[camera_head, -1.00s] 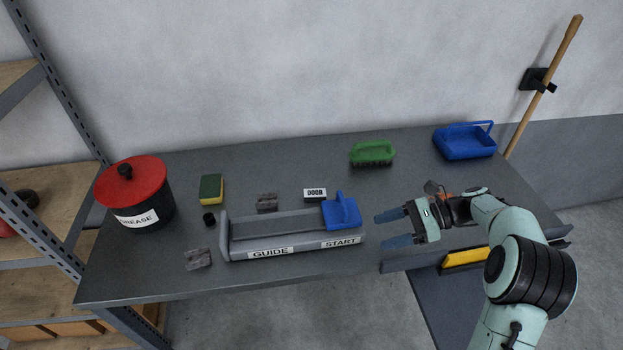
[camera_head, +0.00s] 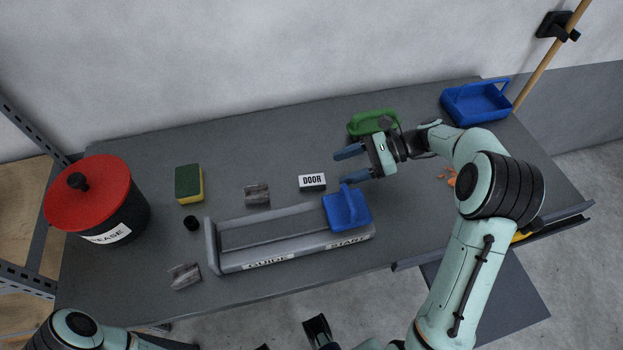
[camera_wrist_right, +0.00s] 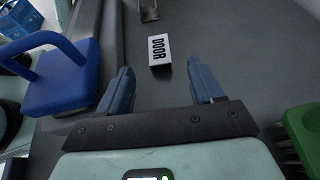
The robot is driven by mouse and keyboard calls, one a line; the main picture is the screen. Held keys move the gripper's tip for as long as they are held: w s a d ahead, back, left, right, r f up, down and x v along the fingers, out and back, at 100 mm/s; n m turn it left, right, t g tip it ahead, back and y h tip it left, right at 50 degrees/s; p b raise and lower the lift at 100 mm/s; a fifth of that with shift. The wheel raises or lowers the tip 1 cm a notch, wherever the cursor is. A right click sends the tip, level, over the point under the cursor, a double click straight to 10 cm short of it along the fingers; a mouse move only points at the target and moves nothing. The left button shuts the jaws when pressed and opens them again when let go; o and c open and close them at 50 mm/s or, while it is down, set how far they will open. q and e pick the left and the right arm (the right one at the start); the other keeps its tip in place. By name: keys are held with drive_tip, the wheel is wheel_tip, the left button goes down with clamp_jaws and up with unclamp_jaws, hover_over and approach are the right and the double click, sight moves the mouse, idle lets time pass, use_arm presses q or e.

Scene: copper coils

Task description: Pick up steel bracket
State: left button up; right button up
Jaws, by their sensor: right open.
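Two small grey metal pieces that look like steel brackets lie on the table. One bracket (camera_head: 257,195) is behind the grey guide rail, and the other (camera_head: 184,276) is near the front left edge. I cannot tell which one the task means. A bracket (camera_wrist_right: 149,11) also shows at the top of the right wrist view, partly cut off. My right gripper (camera_head: 340,168) is open and empty, above the table right of the DOOR block (camera_head: 312,182). In the right wrist view the gripper (camera_wrist_right: 159,68) has the DOOR block (camera_wrist_right: 159,50) beyond its fingertips.
The guide rail (camera_head: 285,252) carries a blue handled block (camera_head: 347,208) at its right end. A green brush (camera_head: 370,121) and blue tray (camera_head: 475,105) are behind.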

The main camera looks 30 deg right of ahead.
sight(316, 179)
drive_tip(key=x, duration=0.2)
drive_tip(key=shift+w+a+f, duration=0.15)
drive_tip(key=shift+w+a, duration=0.05)
drive_tip(key=shift+a, duration=0.1)
drive_tip(key=x, duration=0.5)
drive_tip(key=shift+s+f+b, duration=0.2)
drive_tip(key=shift+f+b, duration=0.05)
drive_tip(key=shift+b, duration=0.1)
drive_tip(key=c, duration=1.1)
